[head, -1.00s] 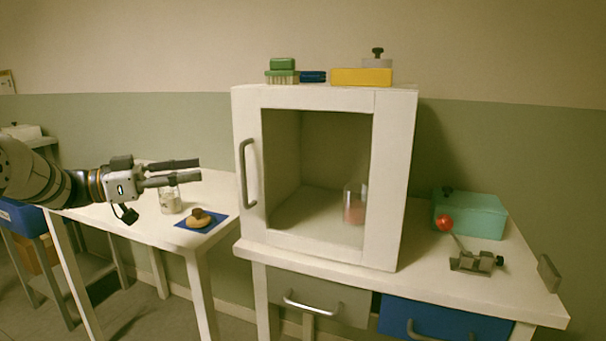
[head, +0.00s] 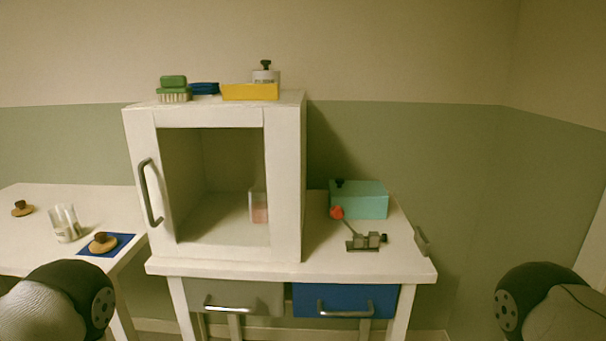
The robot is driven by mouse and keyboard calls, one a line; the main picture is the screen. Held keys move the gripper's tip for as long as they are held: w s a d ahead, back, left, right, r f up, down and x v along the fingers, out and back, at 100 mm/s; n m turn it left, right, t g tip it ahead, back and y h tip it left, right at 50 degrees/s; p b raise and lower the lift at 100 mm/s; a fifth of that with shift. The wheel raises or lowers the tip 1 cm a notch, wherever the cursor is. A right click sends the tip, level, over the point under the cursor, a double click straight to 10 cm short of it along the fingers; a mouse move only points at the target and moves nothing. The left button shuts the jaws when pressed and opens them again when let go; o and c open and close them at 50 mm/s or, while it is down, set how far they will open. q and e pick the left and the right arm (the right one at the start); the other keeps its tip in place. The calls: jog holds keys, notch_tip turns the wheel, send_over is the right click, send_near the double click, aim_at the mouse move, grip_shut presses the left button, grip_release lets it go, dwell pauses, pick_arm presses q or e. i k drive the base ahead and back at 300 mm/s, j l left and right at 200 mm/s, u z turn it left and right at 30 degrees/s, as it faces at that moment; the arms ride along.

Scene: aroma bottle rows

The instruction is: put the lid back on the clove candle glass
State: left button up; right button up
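A clear glass (head: 65,223) stands uncovered on the white left table. Beside it a round wooden lid with a dark knob (head: 103,243) lies on a blue mat (head: 122,241). A second similar lid (head: 22,209) lies at the far left of that table. Another glass with pinkish contents (head: 259,207) stands inside the white cabinet, partly hidden by its right frame. I cannot read any label, so I cannot tell which glass is clove. Only upper parts of my arms show at the bottom corners; both grippers are out of view.
The white cabinet (head: 285,180) has a grey handle (head: 149,193) and appears closed. A yellow box (head: 250,92), brushes and a jar (head: 266,76) sit on top. Drawers are below.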

aim_at(63, 217)
jog(key=u, duration=1.4)
